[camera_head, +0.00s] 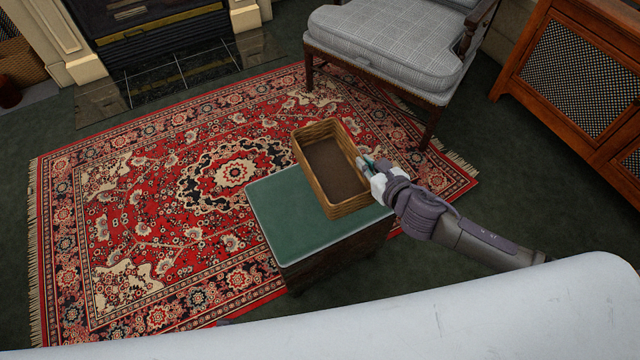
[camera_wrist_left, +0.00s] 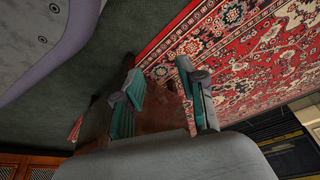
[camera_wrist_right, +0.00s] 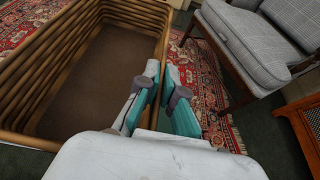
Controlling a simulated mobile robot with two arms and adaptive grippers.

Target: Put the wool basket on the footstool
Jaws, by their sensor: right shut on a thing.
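The wool basket (camera_head: 347,209) is a rectangular brown wicker basket with an empty-looking dark inside. It appears upright over the far right part of the footstool (camera_head: 285,230), which has a green top and dark sides. Its far end reaches past the stool's far edge. I cannot tell whether it touches the top. My right gripper (camera_head: 369,166) is shut on the basket's right side wall; in the right wrist view the fingers (camera_wrist_right: 160,82) straddle its rim. My left gripper (camera_wrist_left: 160,90) is open, seen only in the left wrist view, with nothing visibly held.
A red patterned rug (camera_head: 150,210) lies around the stool. A grey checked armchair (camera_head: 390,45) stands behind and to the right. A wooden cabinet (camera_head: 575,80) with mesh panels is at the far right, and a fireplace (camera_head: 160,35) at the back left. The stool's near left top is clear.

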